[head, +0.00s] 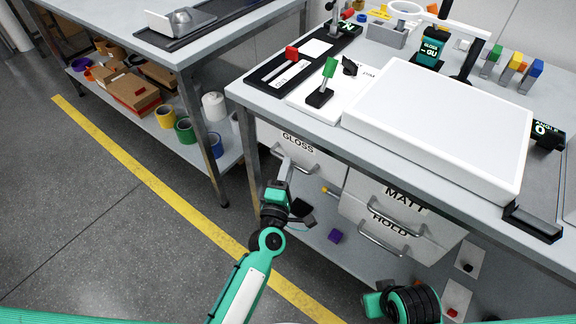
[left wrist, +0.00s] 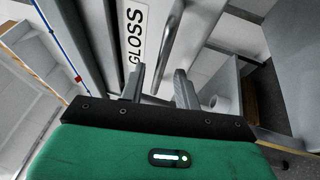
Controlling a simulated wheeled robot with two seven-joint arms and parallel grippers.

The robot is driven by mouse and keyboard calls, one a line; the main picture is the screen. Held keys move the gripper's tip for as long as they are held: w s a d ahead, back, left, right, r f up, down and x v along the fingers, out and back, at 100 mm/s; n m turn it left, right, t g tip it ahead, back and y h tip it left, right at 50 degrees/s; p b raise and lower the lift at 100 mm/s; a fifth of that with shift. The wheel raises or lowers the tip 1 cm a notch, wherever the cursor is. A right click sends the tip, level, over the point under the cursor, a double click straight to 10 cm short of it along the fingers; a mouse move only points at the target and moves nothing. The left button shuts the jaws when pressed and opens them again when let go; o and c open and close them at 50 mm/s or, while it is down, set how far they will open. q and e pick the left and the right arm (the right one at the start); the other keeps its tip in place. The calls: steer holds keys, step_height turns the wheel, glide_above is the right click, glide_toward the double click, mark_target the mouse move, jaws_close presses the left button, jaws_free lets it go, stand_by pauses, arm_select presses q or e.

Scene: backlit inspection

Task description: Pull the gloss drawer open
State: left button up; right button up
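The gloss drawer (head: 318,160) is a pale front labelled GLOSS under the bench top, and it looks shut. Its grey bar handle (head: 299,166) faces me. My left gripper (head: 285,166) is at the left part of this handle. In the left wrist view, the two fingers of my left gripper (left wrist: 160,85) stand apart, with the lower end of the handle (left wrist: 180,38) showing between and beyond them. I cannot tell whether they touch it. The GLOSS label (left wrist: 135,38) is just left of the handle. My right gripper (head: 373,302) is low at the bottom, its fingers unclear.
The MATT (head: 375,202) and HOLD (head: 355,235) drawer fronts are right of and below the gloss drawer. The bench top (head: 262,98) overhangs above. A second bench (head: 195,45) stands left, with open floor (head: 90,215) in front.

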arm_select(q)
steer(key=shift+w+d+r, duration=0.1)
steer(key=shift+w+d, duration=0.05)
steer(key=shift+w, duration=0.55)
jaws_close()
steer(key=shift+s, duration=0.1)
